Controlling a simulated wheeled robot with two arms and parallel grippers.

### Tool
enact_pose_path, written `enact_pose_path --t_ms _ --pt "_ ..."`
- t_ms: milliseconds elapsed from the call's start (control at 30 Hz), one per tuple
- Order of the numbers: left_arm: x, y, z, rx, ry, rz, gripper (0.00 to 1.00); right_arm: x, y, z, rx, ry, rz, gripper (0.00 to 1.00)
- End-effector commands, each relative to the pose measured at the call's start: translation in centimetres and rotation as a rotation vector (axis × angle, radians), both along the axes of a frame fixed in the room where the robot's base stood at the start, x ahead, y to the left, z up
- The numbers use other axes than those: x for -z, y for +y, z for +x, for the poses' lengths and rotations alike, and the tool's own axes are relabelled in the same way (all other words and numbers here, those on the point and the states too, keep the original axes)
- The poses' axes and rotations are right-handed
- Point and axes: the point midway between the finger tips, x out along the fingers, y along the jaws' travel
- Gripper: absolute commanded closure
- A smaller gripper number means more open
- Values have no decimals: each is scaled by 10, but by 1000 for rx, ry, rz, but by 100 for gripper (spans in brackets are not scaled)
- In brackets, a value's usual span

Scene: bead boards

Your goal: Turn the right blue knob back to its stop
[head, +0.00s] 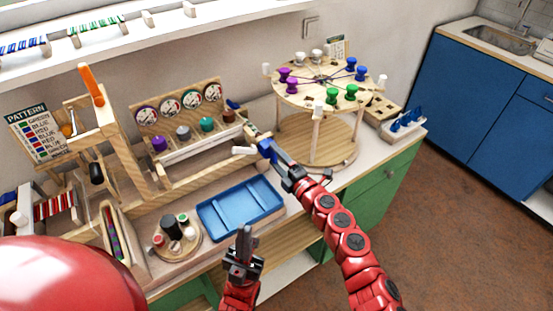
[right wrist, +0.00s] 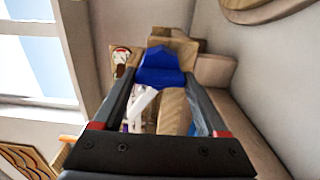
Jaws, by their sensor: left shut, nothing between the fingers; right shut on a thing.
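The right blue knob (right wrist: 160,68) sits between the fingertips of my right gripper (right wrist: 158,85) in the right wrist view, in front of a wooden block. In the head view this blue knob (head: 264,146) shows at the right end of the gauge board, where my right gripper (head: 272,155) is shut on it. The fingers hide part of the knob, and I cannot tell how far it is turned. Another blue piece (head: 233,104) shows at the top right of the gauge board. My left gripper (head: 243,243) is shut and empty, in front of the blue tray.
The blue tray (head: 207,222) lies on the counter, beside a round board (head: 190,246) with several jars. The gauge board (head: 150,128) stands behind. A round table with coloured spools (head: 332,96) stands right of my right gripper. A pattern sheet (head: 38,132) is at left.

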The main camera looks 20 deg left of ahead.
Motion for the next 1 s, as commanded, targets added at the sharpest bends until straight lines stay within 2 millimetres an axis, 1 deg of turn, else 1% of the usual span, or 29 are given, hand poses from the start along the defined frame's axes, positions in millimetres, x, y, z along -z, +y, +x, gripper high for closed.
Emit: enact_pose_path --t_ms 400,433,533,567,833,1000 --pt "1 0 0 0 0 0 100 1 0 0 -1 -6 -7 81" --pt "1 0 0 0 0 0 100 1 0 0 -1 -6 -7 21" --pt "0 0 0 0 0 0 100 1 0 0 -1 -5 -7 4" --pt "0 0 0 0 0 0 100 1 0 0 0 -5 -6 0" --pt "0 0 0 0 0 0 100 1 -1 -1 0 -6 -6 0" --pt "1 0 0 0 0 0 100 1 -13 -8 1 -9 -8 0"
